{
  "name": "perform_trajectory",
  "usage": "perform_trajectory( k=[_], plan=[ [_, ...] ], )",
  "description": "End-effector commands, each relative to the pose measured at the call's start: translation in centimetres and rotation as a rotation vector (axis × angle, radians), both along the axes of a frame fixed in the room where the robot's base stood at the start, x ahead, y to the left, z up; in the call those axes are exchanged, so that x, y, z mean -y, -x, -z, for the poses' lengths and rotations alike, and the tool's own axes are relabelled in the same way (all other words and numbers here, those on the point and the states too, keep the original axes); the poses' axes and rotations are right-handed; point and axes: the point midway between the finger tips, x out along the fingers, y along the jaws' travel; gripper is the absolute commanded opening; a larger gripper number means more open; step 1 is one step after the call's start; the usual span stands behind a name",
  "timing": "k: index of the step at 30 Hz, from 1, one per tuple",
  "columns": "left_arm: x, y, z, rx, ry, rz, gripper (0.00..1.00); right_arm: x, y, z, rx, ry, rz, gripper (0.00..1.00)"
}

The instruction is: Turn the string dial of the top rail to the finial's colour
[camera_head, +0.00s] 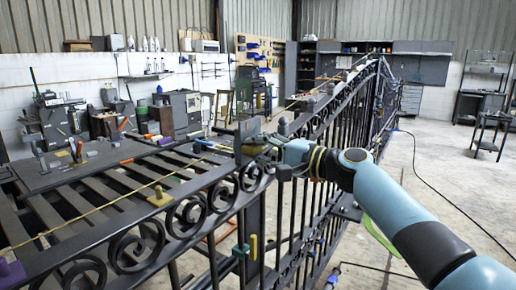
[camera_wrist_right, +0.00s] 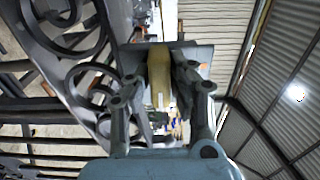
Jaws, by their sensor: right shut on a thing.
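My right gripper (camera_head: 258,145) is at the top rail (camera_head: 308,119) of a dark iron gate. In the wrist view the right gripper (camera_wrist_right: 158,88) is shut on a tan-yellow piece (camera_wrist_right: 159,70), with a grey plate (camera_wrist_right: 204,56) behind it. A grey block (camera_head: 250,127) shows just beyond the fingers in the head view. A taut yellowish string (camera_head: 98,209) runs along the gate. A yellow knob on a square base (camera_head: 160,197) and a purple piece (camera_head: 10,273) are nearer at left. I cannot make out which part is the finial. My left gripper is out of view.
Black scrolls (camera_head: 137,246) line the near side of the rail. Small grey knobs (camera_head: 283,127) stand farther along it. A dark slatted bench (camera_head: 75,168) with tools lies at left. Blue-yellow clamps (camera_head: 246,249) hang on the gate below my arm. Open concrete floor (camera_head: 450,190) is at right.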

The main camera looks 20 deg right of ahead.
Motion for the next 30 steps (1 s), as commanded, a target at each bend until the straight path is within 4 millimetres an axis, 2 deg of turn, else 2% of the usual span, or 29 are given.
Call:
perform_trajectory(
  k=[11, 12, 16, 17, 25, 30],
  plan=[
    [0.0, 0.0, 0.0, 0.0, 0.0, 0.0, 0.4, 0.0, 0.0, 0.2, -0.006, -0.005, 0.0, 0.0],
    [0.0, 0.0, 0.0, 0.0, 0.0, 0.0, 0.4, 0.0, 0.0, 0.2, -0.007, -0.004, 0.0, 0.24],
    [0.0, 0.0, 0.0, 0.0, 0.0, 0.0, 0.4, 0.0, 0.0, 0.1, -0.006, -0.004, 0.0, 0.41],
    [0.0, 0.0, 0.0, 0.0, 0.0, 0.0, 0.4, 0.0, 0.0, 0.1, -0.006, -0.004, 0.0, 0.42],
    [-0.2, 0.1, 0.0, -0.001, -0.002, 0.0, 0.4, 0.1, 0.1, 0.1, -0.004, -0.003, 0.0, 0.42],
    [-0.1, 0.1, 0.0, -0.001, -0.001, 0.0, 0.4, 1.4, 1.8, 0.2, -0.004, 0.002, 0.001, 0.42]
  ],
)
